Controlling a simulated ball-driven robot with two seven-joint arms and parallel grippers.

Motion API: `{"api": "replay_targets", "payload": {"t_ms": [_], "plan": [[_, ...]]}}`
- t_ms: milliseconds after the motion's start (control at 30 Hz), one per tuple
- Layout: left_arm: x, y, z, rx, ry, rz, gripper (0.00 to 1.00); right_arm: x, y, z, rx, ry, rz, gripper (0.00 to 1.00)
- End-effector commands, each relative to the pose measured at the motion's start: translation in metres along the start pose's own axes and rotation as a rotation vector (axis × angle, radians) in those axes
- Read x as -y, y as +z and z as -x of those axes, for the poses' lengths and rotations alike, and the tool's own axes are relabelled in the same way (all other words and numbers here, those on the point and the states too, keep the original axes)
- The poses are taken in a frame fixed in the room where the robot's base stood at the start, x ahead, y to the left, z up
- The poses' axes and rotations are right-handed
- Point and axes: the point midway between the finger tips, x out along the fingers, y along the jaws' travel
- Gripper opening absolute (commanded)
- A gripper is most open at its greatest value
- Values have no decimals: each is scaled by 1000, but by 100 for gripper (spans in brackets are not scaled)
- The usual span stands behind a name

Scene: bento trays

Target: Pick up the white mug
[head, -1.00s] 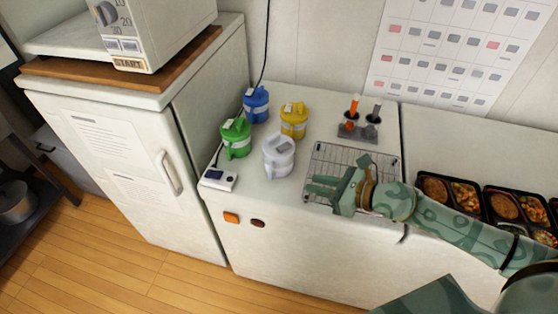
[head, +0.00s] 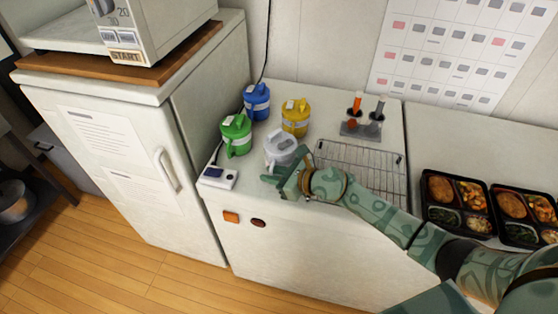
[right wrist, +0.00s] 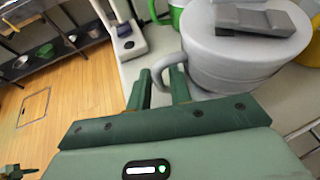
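The white mug (head: 279,147), with a grey lid piece on top, stands upright near the front of the white counter. It fills the upper right of the right wrist view (right wrist: 240,62), its handle (right wrist: 163,70) pointing toward my fingers. My right gripper (head: 274,178) is at the mug's front side, low over the counter edge. In the right wrist view its two fingers (right wrist: 160,88) are apart, with the handle at the gap between their tips. I cannot tell whether they touch it.
Green (head: 236,135), blue (head: 257,102) and yellow (head: 296,117) mugs stand close behind and beside it. A small white device (head: 218,177) lies left. A wire rack (head: 362,168), a holder (head: 361,130) with orange and grey items, and bento trays (head: 456,204) are to the right.

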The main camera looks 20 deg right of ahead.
Motion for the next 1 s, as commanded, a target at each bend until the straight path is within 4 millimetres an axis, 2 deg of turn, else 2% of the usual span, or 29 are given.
{"api": "replay_targets", "payload": {"t_ms": [267,333,367,767,867,1000], "plan": [[0,0,-1,-1,0,-1,36,0,1,-5,0,0,1,20],[0,0,-1,-1,0,-1,36,0,1,-5,0,0,1,4],[0,0,-1,-1,0,-1,36,0,1,-5,0,0,1,0],[0,-1,1,-2,1,-2,36,1,6,-4,3,-2,4,0],[0,-2,7,-4,0,-2,36,2,14,0,5,-2,6,0],[1,-6,23,-10,-2,-2,36,3,37,9,6,-3,7,0]]}}
